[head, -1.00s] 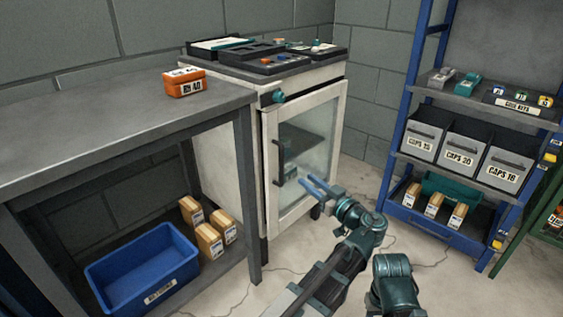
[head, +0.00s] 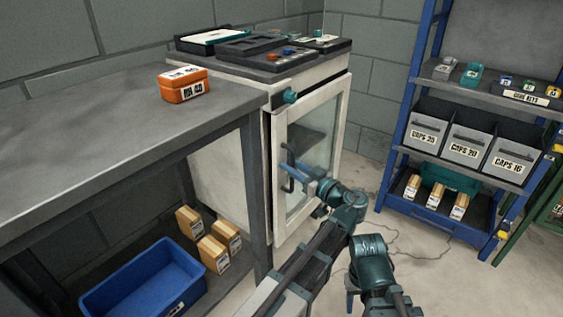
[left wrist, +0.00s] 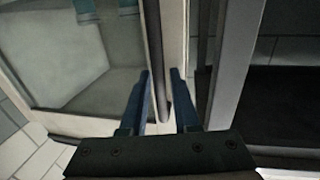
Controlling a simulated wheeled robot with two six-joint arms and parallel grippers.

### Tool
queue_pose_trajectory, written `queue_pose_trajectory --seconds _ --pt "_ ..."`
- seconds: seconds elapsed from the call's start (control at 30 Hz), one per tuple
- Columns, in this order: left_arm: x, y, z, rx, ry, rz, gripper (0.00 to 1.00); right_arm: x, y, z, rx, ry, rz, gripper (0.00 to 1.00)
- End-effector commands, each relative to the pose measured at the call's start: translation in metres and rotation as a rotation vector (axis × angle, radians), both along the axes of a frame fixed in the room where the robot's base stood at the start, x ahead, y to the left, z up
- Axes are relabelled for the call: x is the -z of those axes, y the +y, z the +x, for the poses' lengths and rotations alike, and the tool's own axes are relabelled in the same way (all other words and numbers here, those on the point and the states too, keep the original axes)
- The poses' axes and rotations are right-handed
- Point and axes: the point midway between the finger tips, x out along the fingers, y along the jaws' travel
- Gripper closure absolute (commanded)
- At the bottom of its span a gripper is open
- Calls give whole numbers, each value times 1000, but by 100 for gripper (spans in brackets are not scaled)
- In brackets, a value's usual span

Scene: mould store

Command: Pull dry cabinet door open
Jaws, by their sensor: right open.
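The dry cabinet (head: 225,170) is a pale box with a glass-paned door (head: 337,130) on its front. The door looks shut. A dark vertical handle (head: 287,153) is on the door's left side, and a teal knob (head: 289,96) sits above. My left gripper (head: 291,172) is at the handle's lower part. In the left wrist view its two blue fingers (left wrist: 160,75) are apart, with the dark handle bar (left wrist: 159,98) between them; contact cannot be made out. My right gripper (head: 350,297) hangs low at the bottom, open, partly hidden by its arm.
A grey table (head: 110,125) with an orange box (head: 184,84) stands left of the cabinet. Below are a blue bin (head: 150,285) and small cartons (head: 213,253). Trays lie on the cabinet top. A blue shelf rack (head: 402,120) stands right. Floor before the door is clear.

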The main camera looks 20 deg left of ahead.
Motion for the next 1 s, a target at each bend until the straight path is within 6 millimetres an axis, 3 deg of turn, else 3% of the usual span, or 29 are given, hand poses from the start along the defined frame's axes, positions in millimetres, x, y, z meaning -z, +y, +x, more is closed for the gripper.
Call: queue_pose_trajectory --seconds 0.23,0.4,1.0 --pt "0 0 0 0 0 0 70 0 0 0 0 0 0 50" --pt "0 0 0 0 0 0 100 0 0 0 0 0 0 50" --pt "0 0 0 -1 0 0 100 0 0 0 0 0 0 50"
